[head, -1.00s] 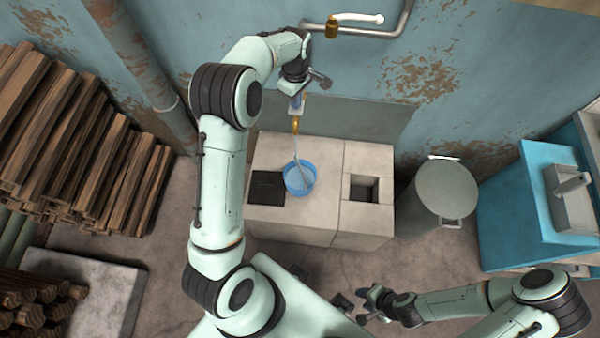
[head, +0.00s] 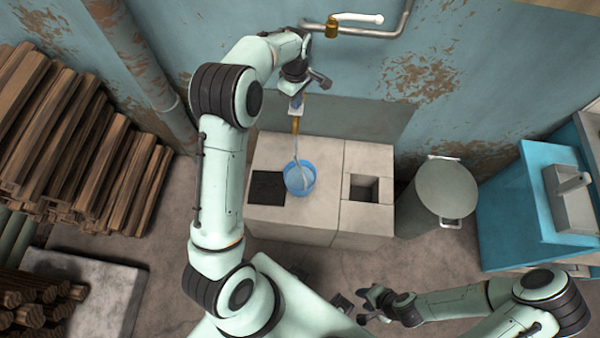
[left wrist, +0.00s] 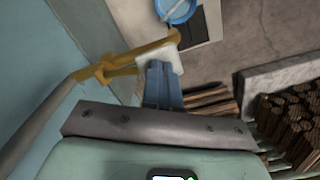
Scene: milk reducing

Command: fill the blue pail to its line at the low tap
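The blue pail (head: 312,180) stands upright on a pale stone block, with water in it. A stream runs into it from the brass low tap (head: 296,125). The line inside the pail is too small to make out. My left gripper (head: 297,101) is at the low tap. In the left wrist view its blue fingers (left wrist: 164,78) are close together, with their tips against the tap's white handle (left wrist: 172,58). The pail (left wrist: 180,10) is partly cut off there. My right gripper (head: 367,304) is low in the head view, empty, with its fingers apart.
A dark square plate (head: 266,188) lies left of the pail. The block has a square opening (head: 364,188) at right. A grey lidded bin (head: 443,190) and blue cabinet (head: 510,215) stand further right. An upper tap (head: 332,28) is on the wall. Stacked wood (head: 80,140) fills the left.

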